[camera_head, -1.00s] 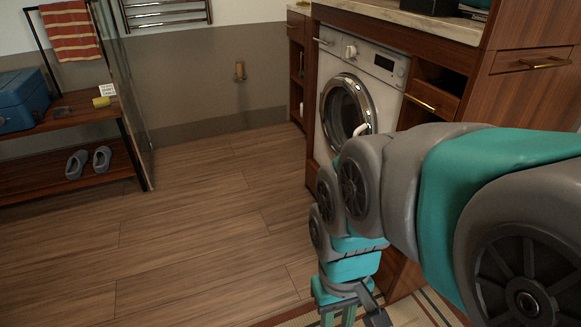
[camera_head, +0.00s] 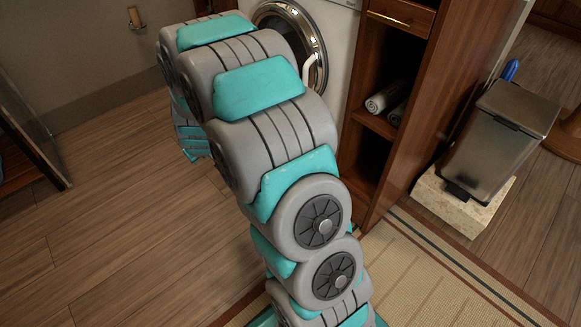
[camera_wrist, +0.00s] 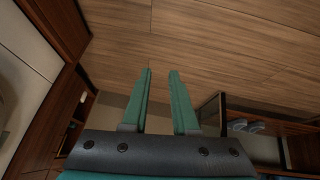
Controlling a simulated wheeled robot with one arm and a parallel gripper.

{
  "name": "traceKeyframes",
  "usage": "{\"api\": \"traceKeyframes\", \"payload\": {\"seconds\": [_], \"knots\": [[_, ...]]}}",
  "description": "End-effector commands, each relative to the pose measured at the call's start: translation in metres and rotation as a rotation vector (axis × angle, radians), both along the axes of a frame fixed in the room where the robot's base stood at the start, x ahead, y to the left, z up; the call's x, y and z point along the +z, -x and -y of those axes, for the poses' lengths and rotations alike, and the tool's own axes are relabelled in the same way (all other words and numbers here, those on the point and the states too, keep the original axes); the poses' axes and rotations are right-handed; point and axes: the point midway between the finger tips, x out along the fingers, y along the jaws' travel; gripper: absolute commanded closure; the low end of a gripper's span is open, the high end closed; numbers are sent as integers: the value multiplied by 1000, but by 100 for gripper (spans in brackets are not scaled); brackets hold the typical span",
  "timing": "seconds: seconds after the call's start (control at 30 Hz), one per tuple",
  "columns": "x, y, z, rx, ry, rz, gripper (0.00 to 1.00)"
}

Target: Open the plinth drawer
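No drawer front can be made out for certain under the washing machine (camera_head: 336,50) in the head view, since my arm covers its base. In the wrist view, which looks turned over, the white machine front (camera_wrist: 18,85) is at the left edge. A dark reddish wooden strip (camera_wrist: 62,24) lies between it and the floor; it may be the plinth drawer front, and I see no handle on it. My gripper (camera_wrist: 160,72) has its two teal fingers apart with nothing between them. The fingers point over the floor, beside the strip and not touching it. The head view hides the fingers.
A wooden cabinet (camera_head: 432,105) with rolled towels (camera_head: 388,97) stands right of the machine. A metal pedal bin (camera_head: 497,140) stands further right. A rug (camera_head: 420,262) lies in front. The wooden floor (camera_head: 120,215) at left is clear. A rack (camera_wrist: 210,112) shows in the wrist view.

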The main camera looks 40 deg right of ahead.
Motion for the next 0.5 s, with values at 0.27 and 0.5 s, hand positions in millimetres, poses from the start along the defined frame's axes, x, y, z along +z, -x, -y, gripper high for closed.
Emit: {"api": "traceKeyframes", "payload": {"seconds": [0.27,0.5], "knots": [[-94,-52,76,-65,240,100,73],[-165,-58,150,-113,515,129,73]]}}
